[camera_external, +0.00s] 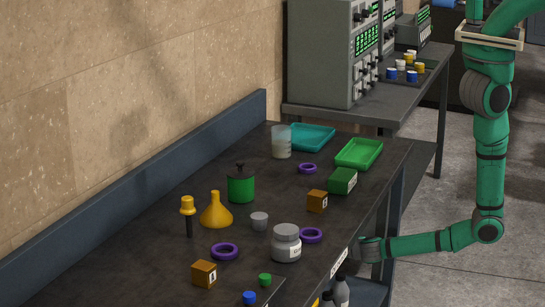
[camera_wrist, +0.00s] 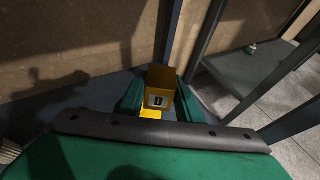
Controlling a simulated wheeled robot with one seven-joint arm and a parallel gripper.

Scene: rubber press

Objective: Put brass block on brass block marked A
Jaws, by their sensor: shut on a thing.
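My gripper (camera_wrist: 160,108) is shut on a brass block (camera_wrist: 160,78) in the wrist view. A pale label on the block seems to read D. Green fingers stand on both sides of it. In the external view my forearm reaches left to the table's front edge, and the gripper and held block cannot be made out there. Two other brass-coloured blocks with pale labels stand on the table: one block (camera_external: 317,202) near the green block, another block (camera_external: 204,274) at the front left. Their letters are too small to read surely, so I cannot tell which is A.
The dark table (camera_external: 150,262) also holds a green block (camera_external: 342,181), grey jar (camera_external: 286,243), purple rings (camera_external: 225,251), orange funnel (camera_external: 216,211), green pot (camera_external: 241,185), beaker (camera_external: 281,142), teal tray (camera_external: 311,137) and green tray (camera_external: 359,153). Dark posts and a shelf (camera_wrist: 240,78) show in the wrist view.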

